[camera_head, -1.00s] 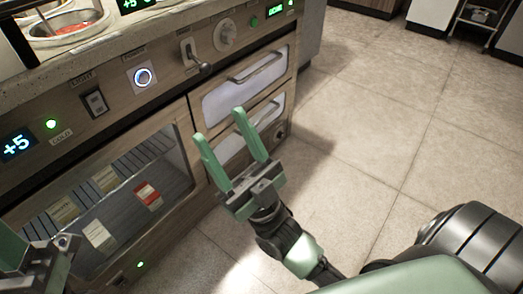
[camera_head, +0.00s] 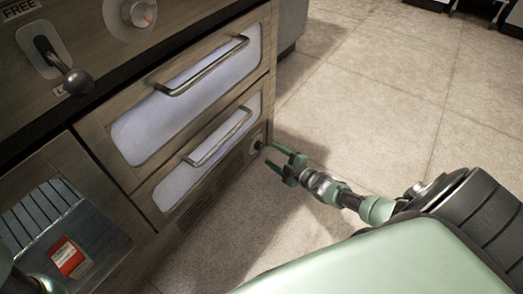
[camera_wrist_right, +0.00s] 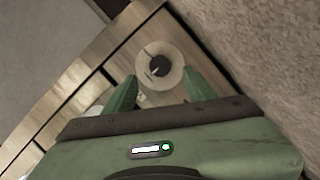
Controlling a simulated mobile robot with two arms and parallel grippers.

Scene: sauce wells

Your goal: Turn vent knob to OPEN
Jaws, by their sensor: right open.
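The vent knob (camera_head: 258,143) is a small dark knob low on the cabinet front, at its right end beside the lower drawer. In the right wrist view the knob (camera_wrist_right: 159,67) is dark, on a pale round plate. My right gripper (camera_head: 270,153) is open and points at the knob from the right. In the right wrist view its two green fingers (camera_wrist_right: 160,84) are spread, one to each side of the knob's plate; I cannot tell whether they touch it. The markings by the knob are too small to read. Only a sliver of my left gripper (camera_head: 7,264) shows at the bottom left edge.
Two drawers with bar handles, an upper (camera_head: 190,100) and a lower (camera_head: 205,155), fill the cabinet front left of the knob. A lever (camera_head: 75,80) and a dial (camera_head: 138,13) sit above. The tiled floor (camera_head: 370,100) to the right is clear.

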